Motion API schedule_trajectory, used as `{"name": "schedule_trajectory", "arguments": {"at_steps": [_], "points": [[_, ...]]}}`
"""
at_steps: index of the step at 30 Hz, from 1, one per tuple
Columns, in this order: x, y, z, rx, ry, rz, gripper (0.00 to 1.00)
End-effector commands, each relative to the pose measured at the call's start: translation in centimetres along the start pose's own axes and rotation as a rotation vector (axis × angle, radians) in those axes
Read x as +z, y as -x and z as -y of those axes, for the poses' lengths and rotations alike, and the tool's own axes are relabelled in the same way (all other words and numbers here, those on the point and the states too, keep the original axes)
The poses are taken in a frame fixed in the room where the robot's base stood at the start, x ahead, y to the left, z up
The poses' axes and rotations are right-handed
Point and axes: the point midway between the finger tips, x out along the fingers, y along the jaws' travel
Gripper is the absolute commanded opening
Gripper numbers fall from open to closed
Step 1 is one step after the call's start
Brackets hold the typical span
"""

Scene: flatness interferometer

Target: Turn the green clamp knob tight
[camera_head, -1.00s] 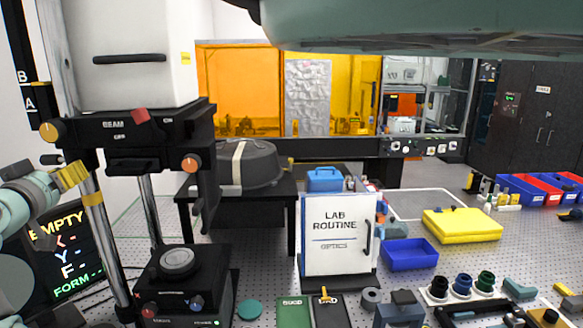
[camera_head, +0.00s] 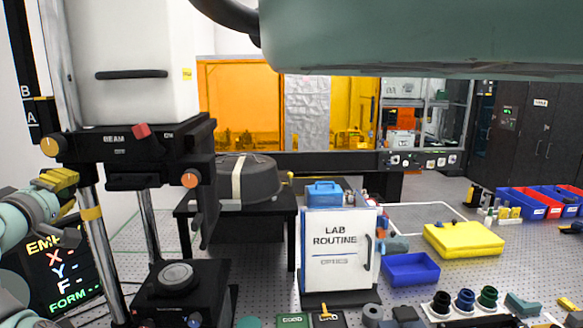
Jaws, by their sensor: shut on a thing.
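The tall instrument (camera_head: 150,60) stands at the left on metal posts, with a black beam head (camera_head: 120,150) and a round stage (camera_head: 175,275) below. A gold knob (camera_head: 49,146), a red knob (camera_head: 141,130) and an orange knob (camera_head: 190,180) show on its head. My gripper (camera_head: 62,205) is at the left edge, beside the front post with its yellow band (camera_head: 91,213). It is shut, apparently on the green clamp knob. The knob itself I cannot make out; gripper and wrist hide that spot.
My own green arm link fills the top right. A display (camera_head: 70,285) stands behind my wrist. A white "LAB ROUTINE" box (camera_head: 333,275), a blue bin (camera_head: 411,270) and a yellow case (camera_head: 464,240) stand on the perforated table. Dark, blue and green-topped pieces are at lower right.

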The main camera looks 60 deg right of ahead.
Motion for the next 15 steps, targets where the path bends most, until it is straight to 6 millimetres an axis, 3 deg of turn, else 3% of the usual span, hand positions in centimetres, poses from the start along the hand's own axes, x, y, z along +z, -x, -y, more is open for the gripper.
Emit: {"name": "schedule_trajectory", "arguments": {"at_steps": [15], "points": [[-0.16,0.04,-0.21,0.005,0.161,-0.003,0.0]]}}
